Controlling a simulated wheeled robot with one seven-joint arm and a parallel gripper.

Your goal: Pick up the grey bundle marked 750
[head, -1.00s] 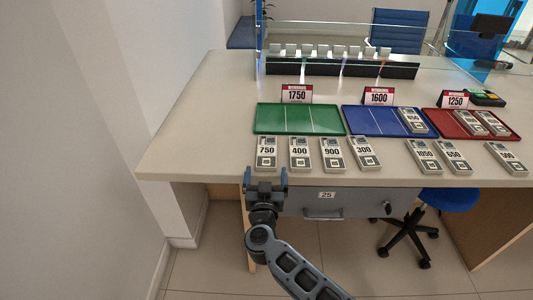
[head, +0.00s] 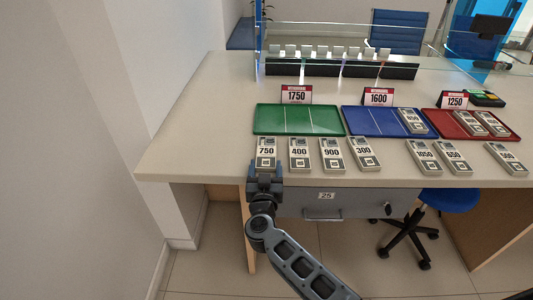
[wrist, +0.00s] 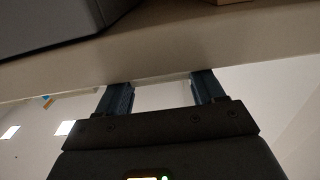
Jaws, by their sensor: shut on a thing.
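The grey bundle marked 750 (head: 266,148) lies on the counter at the left end of the front row, below the green tray. My gripper (head: 265,168) is at its near end, with one finger on each side, and is shut on it. The gripper hides the bundle's lowest edge. In the wrist view my two fingers (wrist: 162,92) stand apart by the counter edge; what lies between them is hard to make out there.
Bundle 400 (head: 299,155) lies close on the right, then 900 (head: 331,155) and 300 (head: 365,154). The green tray (head: 271,120) is empty behind. The counter's front edge and a drawer (head: 350,204) are just below my gripper.

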